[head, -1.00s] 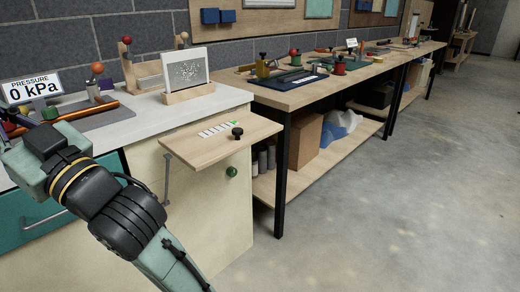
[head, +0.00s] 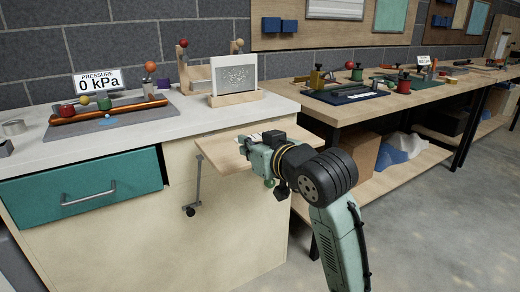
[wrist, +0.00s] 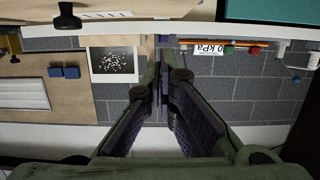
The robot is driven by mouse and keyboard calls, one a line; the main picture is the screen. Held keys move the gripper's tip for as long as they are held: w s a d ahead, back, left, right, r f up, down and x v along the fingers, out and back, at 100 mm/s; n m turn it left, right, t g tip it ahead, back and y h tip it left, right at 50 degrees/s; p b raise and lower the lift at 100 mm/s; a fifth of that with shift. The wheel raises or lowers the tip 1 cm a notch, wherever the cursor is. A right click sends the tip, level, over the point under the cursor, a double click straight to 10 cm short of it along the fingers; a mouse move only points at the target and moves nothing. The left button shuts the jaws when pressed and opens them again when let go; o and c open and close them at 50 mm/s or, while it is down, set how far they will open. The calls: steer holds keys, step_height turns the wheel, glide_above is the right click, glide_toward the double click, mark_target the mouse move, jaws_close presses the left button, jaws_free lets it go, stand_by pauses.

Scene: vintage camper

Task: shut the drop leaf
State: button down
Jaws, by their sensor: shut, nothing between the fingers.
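The drop leaf (head: 214,152) is a pale wooden board standing out level from the front of the white-topped cabinet. A metal stay (head: 198,180) with a dark knob (head: 190,211) at its lower end hangs below its left side. My gripper (head: 246,146) is over or beside the leaf in the head view, and my wrist hides much of the board and its fingertips. In the upside-down wrist view, my gripper (wrist: 160,65) has its fingers together and empty. The leaf's black top knob (wrist: 67,17) and pale label strip show there at upper left.
The cabinet top carries a framed speckled panel (head: 234,76), a pressure sign (head: 97,82) and a grey mat with a copper tube (head: 110,113). A teal drawer (head: 85,186) is shut left of the leaf. A long workbench (head: 400,92) stands right. The floor in front is clear.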

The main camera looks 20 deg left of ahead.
mark_target(243, 158)
steer(key=shift+w+a+f, duration=0.35)
steer(key=shift+a+f, duration=0.05)
steer(key=shift+f, duration=0.4)
steer(key=shift+w+a+f, duration=0.35)
steer(key=shift+a+f, duration=0.1)
steer(key=shift+f, duration=0.3)
steer(key=shift+w+a+f, duration=0.35)
steer(key=shift+a+f, duration=0.05)
steer(key=shift+f, duration=0.4)
